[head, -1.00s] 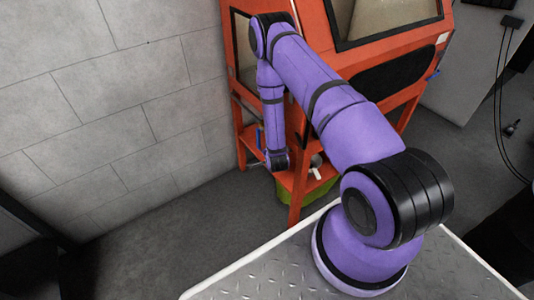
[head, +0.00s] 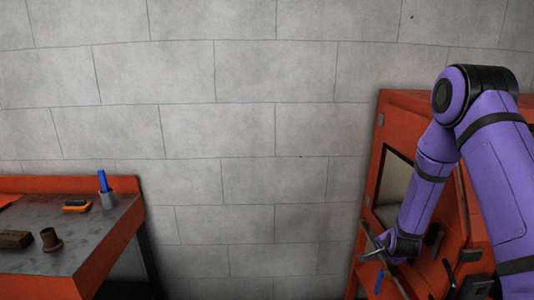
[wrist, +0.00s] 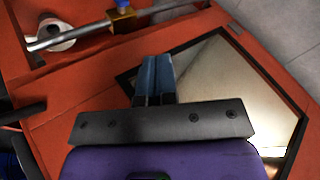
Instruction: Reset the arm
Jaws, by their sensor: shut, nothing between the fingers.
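My purple arm (head: 495,160) reaches in from the right in the head view. Its forearm hangs down in front of the orange cabinet (head: 395,118). In the wrist view my gripper (wrist: 156,62) shows as two dark blue fingers close together, with nothing between them. It is over the cabinet, beside the pale window panel (wrist: 225,85). In the head view the fingers are too small to make out clearly near the wrist.
An orange workbench (head: 85,245) stands at the left, with a blue tool in a cup (head: 106,195), a brown cylinder (head: 51,240) and a dark block (head: 14,240). A grey block wall (head: 240,130) is behind. In the wrist view a metal rod (wrist: 85,32) with a brass block (wrist: 124,18) crosses the upper left.

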